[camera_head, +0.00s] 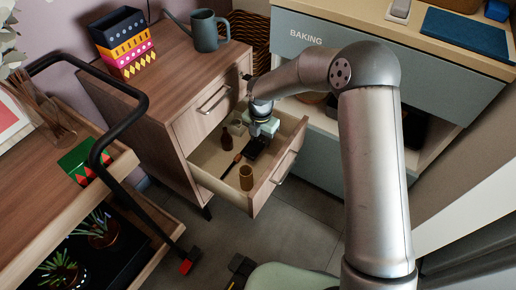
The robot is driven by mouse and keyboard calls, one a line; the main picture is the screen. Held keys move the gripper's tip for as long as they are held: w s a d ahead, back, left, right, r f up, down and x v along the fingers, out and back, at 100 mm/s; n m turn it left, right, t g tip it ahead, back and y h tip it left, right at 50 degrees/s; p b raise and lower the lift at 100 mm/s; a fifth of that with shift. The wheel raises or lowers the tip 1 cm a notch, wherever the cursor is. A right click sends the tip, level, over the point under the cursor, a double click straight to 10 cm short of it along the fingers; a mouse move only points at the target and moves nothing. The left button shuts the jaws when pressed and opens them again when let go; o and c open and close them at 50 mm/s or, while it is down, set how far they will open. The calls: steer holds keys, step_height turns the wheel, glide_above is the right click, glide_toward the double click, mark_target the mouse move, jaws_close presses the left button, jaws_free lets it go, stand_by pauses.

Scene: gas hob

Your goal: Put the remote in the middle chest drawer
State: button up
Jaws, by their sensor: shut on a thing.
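The wooden chest (150,112) has one drawer pulled out (273,178), just below a shut top drawer (212,103). Whether another drawer lies beneath it I cannot tell. My gripper (259,137) points down inside the open drawer, near its back right part. It is shut on a dark, flat thing that looks like the remote (255,148), close above or touching the drawer floor; which one I cannot tell. My fingers are small and partly hidden by the wrist.
In the drawer are a dark red bottle (227,139), a tan jar (246,178), a thin brown-handled item (232,165) and a pale container (237,127). A watering can (205,31) and patterned boxes (122,42) stand on the chest. A black-railed cart (75,190) is at left.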

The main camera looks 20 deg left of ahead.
mark_target(260, 146)
steer(key=shift+f+b, duration=0.7)
steer(key=shift+f, duration=1.55)
steer(key=shift+f, duration=0.15)
steer(key=o, duration=0.7)
step_height(260, 146, up, 12)
steer(key=p, duration=0.3)
steer(key=shift+r+p, duration=0.2)
steer(key=shift+p, duration=0.15)
